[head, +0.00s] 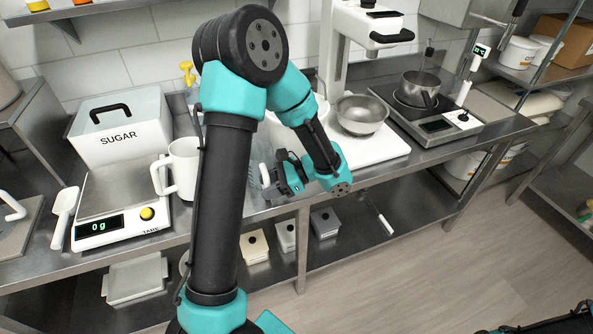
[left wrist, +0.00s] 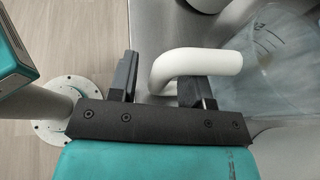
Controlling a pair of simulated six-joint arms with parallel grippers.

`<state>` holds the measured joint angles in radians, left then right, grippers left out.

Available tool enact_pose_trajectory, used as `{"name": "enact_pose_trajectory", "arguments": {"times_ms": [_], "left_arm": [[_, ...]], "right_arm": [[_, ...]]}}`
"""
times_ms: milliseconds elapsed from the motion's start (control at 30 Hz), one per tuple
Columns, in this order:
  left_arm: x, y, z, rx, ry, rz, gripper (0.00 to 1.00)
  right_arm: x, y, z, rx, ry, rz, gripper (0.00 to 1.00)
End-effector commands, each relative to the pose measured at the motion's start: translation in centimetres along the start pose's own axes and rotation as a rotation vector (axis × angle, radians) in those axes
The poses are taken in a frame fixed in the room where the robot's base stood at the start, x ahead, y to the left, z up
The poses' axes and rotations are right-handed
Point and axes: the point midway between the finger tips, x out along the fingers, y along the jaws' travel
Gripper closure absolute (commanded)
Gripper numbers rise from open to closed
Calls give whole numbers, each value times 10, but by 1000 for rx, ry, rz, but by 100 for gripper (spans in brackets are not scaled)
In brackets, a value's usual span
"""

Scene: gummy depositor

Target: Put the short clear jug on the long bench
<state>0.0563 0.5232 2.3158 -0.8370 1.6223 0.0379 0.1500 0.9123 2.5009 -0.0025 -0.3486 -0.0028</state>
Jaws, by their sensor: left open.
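The short clear jug (head: 257,178) stands on the steel long bench (head: 25,266) near its front edge, partly hidden behind my left arm in the head view. In the left wrist view the clear jug (left wrist: 285,50) is at the upper right, and its white handle (left wrist: 205,62) points left. My left gripper (head: 288,175) is beside the jug on its right in the head view. In the left wrist view the gripper (left wrist: 160,88) is open, with the bent handle end between its fingers. Contact with the handle cannot be told. My right gripper is not in view.
A white jug (head: 183,165) and a scale (head: 120,205) reading 0 g stand left of my arm. A sugar bin (head: 118,125) is behind them. A metal bowl (head: 362,114) and a pot (head: 420,88) on a hob are to the right. A lower shelf (head: 350,228) holds small boxes.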

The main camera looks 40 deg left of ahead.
Motion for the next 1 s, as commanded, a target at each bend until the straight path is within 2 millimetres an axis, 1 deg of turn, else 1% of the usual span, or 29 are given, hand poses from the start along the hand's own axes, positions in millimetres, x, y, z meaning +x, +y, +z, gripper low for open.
{"name": "enact_pose_trajectory", "arguments": {"times_ms": [167, 800, 900, 1000], "left_arm": [[-24, 0, 0, 0, 2, -4, 55], [-144, -2, 1, -1, 2, -2, 55], [-158, -2, 1, 0, 1, -2, 55], [-166, -2, 1, 0, 1, -2, 55]], "right_arm": [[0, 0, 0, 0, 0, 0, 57], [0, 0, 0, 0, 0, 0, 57], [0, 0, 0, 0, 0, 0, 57], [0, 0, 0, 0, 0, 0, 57]]}}
